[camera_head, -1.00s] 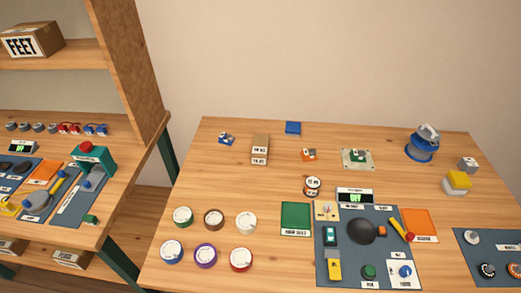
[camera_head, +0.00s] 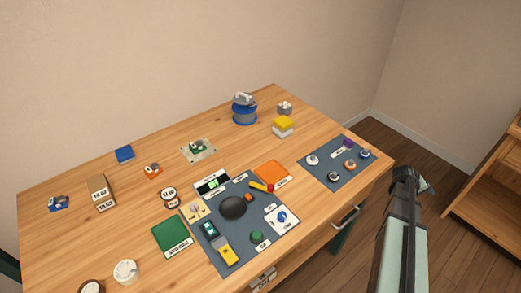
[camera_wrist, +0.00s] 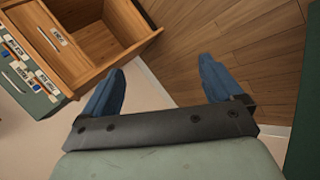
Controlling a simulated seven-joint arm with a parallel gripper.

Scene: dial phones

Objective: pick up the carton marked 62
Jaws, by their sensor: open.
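No carton that I can read as marked 62 shows in either view. A small brown box (camera_head: 101,192) with white labels lies at the left of the table in the head view; its print is too small to read. My gripper (camera_wrist: 160,68) is open and empty in the wrist view, its two blue fingers spread wide over the floor. In the head view my arm stands at the right, beside the table's right edge and apart from the things on it.
The wooden table (camera_head: 75,230) holds a dark mat (camera_head: 215,252) with instruments, a second mat (camera_head: 325,177), a blue spool-like item (camera_head: 244,112) and a yellow-topped block (camera_head: 283,124). A wooden shelf (camera_head: 490,210) stands at the right. An open wooden compartment (camera_wrist: 85,45) shows in the wrist view.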

